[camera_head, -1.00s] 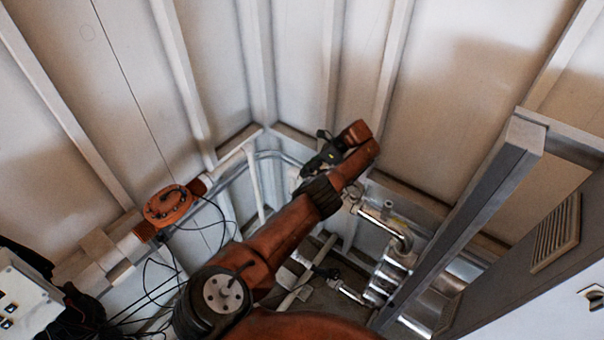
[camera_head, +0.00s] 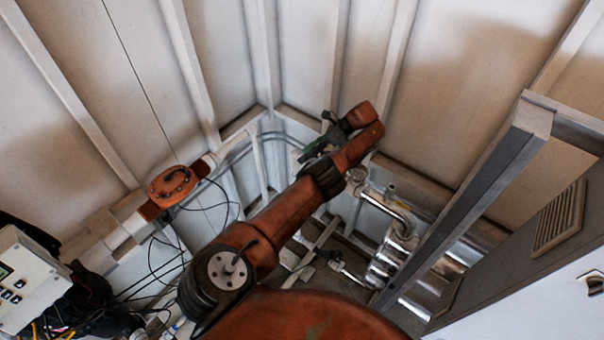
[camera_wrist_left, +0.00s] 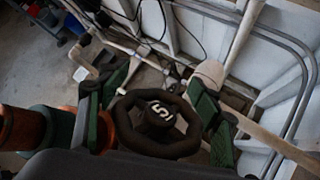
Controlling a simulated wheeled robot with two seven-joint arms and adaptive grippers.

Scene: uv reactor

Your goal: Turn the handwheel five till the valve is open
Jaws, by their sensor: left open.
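The handwheel (camera_wrist_left: 158,123) is a dark, rounded ring with a white 5 on its hub. It fills the lower middle of the left wrist view. My left gripper (camera_wrist_left: 152,108) is open, with one green finger on each side of the wheel. I cannot tell whether either finger touches the rim. In the head view my left gripper (camera_head: 322,147) is at the far end of the orange arm, near the wall corner. There the handwheel cannot be made out behind the gripper and wrist. My right gripper is not in view.
Shiny metal pipes (camera_head: 397,222) stand right of the arm, beside a grey slanted beam (camera_head: 470,205). A white control box (camera_head: 28,282) is at lower left. Ribbed walls close off the corner.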

